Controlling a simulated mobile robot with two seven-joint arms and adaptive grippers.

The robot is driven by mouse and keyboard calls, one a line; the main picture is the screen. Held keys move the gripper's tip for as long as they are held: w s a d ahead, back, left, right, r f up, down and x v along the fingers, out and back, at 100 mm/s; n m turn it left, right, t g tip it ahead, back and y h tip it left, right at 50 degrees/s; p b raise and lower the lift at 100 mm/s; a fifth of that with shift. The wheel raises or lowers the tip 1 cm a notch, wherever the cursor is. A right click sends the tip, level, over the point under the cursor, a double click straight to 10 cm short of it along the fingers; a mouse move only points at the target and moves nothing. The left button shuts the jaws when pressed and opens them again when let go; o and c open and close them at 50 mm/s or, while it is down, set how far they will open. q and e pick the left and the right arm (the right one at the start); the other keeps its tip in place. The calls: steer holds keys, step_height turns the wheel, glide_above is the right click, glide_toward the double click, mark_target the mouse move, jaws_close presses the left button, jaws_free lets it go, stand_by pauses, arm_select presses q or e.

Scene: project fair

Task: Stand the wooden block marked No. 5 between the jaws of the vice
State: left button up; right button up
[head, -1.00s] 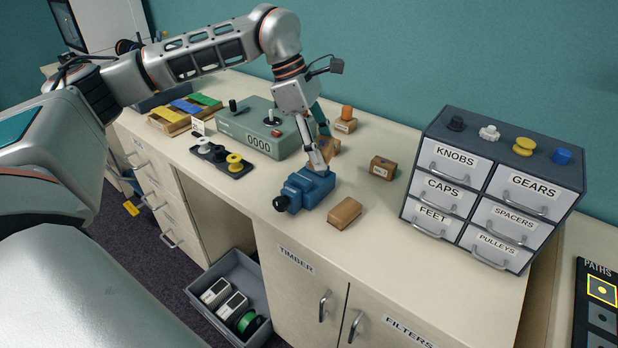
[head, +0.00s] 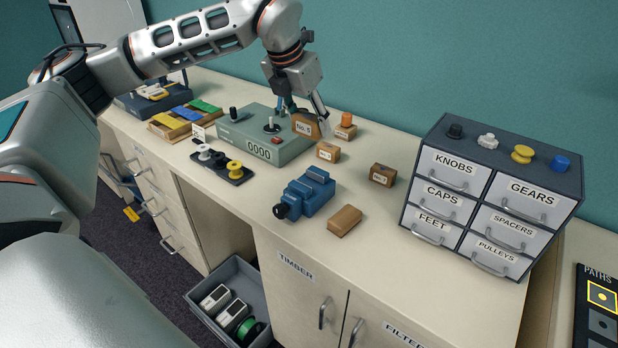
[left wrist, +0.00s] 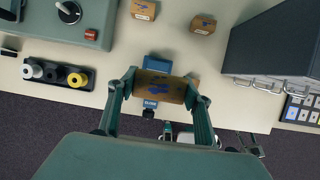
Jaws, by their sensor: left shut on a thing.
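The wooden block marked No. 5 (head: 304,127) is held in the air by my left gripper (head: 310,119), which is shut on it. In the head view it appears above and behind the blue vice (head: 311,198). The vice stands on the bench with nothing visible between its jaws. In the left wrist view the block (left wrist: 160,87) sits between both fingers of the left gripper (left wrist: 160,91) and hides the middle of the vice (left wrist: 157,64).
Other wooden blocks stand near the vice: one plain (head: 345,221), one labelled (head: 328,152), another labelled (head: 382,174), and one with an orange knob (head: 345,128). A green counter box (head: 262,145) stands behind left. A drawer cabinet (head: 493,190) stands right.

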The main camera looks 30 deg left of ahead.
mark_target(312, 182)
arm_select(q)
step_height(312, 182, down, 16)
steer(key=shift+r+p, duration=0.15)
steer(key=shift+p, duration=0.15)
steer(key=o, duration=1.1)
steer(key=b+v, duration=0.1)
steer(key=v, duration=1.1)
